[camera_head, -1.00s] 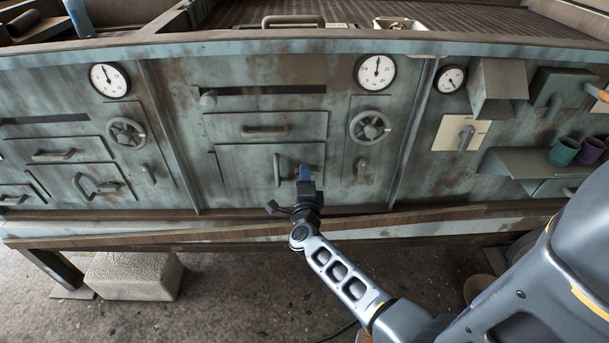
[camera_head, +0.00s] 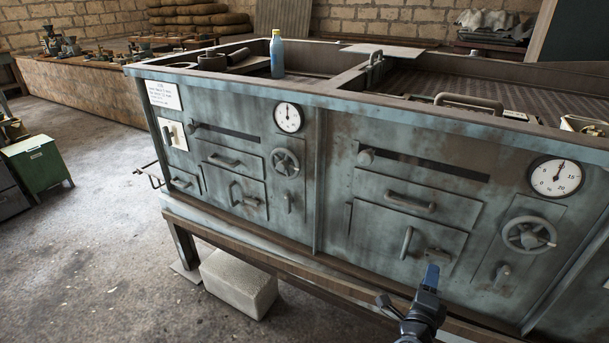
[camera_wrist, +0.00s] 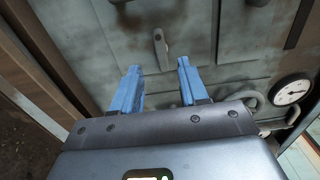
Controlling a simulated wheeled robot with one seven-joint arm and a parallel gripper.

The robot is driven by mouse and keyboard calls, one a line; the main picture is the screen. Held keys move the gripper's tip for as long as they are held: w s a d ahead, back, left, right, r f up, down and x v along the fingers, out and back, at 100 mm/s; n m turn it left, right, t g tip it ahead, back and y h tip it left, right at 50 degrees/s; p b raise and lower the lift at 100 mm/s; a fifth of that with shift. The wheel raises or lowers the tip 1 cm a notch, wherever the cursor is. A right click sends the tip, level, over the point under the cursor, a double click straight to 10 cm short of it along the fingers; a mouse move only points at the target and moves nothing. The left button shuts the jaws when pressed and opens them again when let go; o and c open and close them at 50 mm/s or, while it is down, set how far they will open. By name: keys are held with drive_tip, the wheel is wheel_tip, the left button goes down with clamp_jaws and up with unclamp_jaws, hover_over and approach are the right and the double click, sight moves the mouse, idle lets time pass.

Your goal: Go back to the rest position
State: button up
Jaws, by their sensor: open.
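My gripper (camera_head: 429,283) is at the lower right of the head view, in front of the metal front panel (camera_head: 330,230) of the machine. In the wrist view my gripper (camera_wrist: 156,85) shows two blue fingers apart, with nothing between them. Beyond the fingers is a grey lever handle (camera_wrist: 160,45) on the panel, apart from the fingertips. In the head view a vertical door handle (camera_head: 407,241) is up and left of my gripper.
A handwheel (camera_head: 529,235) and a gauge (camera_head: 556,177) are on the panel at right. A blue bottle (camera_head: 277,55) stands on the machine's top. A pale block (camera_head: 239,282) lies on the floor under the front edge. Open floor (camera_head: 80,250) spreads at left.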

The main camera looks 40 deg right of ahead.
drive_tip(key=s+a+r+n+t+y, duration=0.2)
drive_tip(key=a+n+t, duration=0.15)
drive_tip(key=a, duration=0.25)
drive_tip(key=s+a+r+n+t+y, duration=0.1)
drive_tip(key=s+a+n+t, duration=0.1)
drive_tip(key=a+n, duration=0.35)
drive_tip(key=s+a+r+n+t+y, duration=0.1)
drive_tip(key=s+a+r+n+y, duration=0.5)
drive_tip(key=s+a+r+n, duration=0.2)
drive_tip(key=s+a+r+n+t+y, duration=0.1)
drive_tip(key=s+a+r+n+y, duration=0.6)
drive_tip(key=a+n, duration=0.6)
drive_tip(key=shift+s+r+n+y, duration=0.3)
drive_tip(key=shift+s+r+n, duration=0.3)
drive_tip(key=shift+r+n, duration=0.25)
